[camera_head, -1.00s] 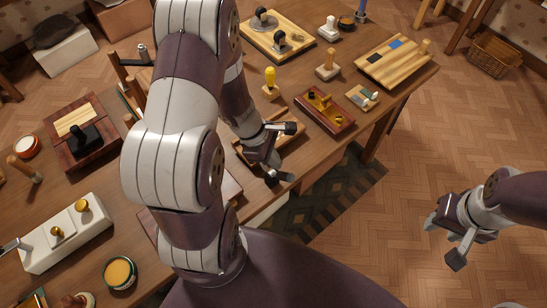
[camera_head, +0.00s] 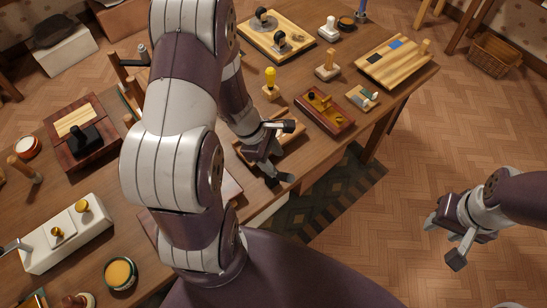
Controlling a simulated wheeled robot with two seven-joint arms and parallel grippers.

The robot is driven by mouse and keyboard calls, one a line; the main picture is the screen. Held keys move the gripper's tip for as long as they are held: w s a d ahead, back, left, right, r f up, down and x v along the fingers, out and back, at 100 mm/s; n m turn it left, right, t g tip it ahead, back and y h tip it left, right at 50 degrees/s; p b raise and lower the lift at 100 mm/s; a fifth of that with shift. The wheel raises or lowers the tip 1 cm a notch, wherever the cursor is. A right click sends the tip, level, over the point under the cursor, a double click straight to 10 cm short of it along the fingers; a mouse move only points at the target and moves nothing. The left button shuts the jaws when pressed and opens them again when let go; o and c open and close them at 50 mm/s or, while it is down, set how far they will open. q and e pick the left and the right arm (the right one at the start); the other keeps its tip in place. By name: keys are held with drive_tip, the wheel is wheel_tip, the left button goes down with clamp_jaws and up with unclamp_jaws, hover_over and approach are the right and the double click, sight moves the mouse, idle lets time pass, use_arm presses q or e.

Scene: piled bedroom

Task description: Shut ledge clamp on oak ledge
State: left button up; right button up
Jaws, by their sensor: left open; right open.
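My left gripper (camera_head: 289,152) is open at the near edge of the wooden table, its two fingers spread apart. A light-wood piece (camera_head: 294,135), possibly the oak ledge, lies behind and under it, largely covered by the gripper. I cannot make out the ledge clamp there or tell whether it is open or shut. I cannot tell whether the fingers touch anything. My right gripper (camera_head: 443,242) is open and empty over the bare floor at the right, away from the table.
Beyond the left gripper stand a reddish-brown tray (camera_head: 339,123), a yellow-topped peg on a block (camera_head: 270,86) and a small wooden block with a metal part (camera_head: 362,97). A slatted board (camera_head: 378,70) lies at the far right corner. A white box with brass knobs (camera_head: 38,254) stands at left.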

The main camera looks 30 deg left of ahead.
use_arm(q)
drive_tip(key=p+v, duration=0.1)
drive_tip(key=v, duration=1)
drive_tip(key=shift+r+p, duration=0.35)
drive_tip(key=shift+p, duration=0.05)
drive_tip(key=shift+a, duration=0.1)
drive_tip(key=shift+c, duration=1)
drive_tip(key=d+r+m+p, duration=0.1)
drive_tip(key=d+m, duration=0.1)
drive_tip(key=d+r+m+p, duration=0.1)
drive_tip(key=d+r, duration=0.1)
drive_tip(key=shift+w+m+g+y, duration=0.1)
drive_tip(key=shift+m+g+y, duration=0.3)
clamp_jaws()
drive_tip(key=m+y, duration=0.2)
drive_tip(key=m, duration=0.1)
hover_over(280, 173)
drive_tip(key=a, duration=0.1)
wheel_tip(280, 173, down, 12)
drive_tip(key=shift+d+f, duration=0.4)
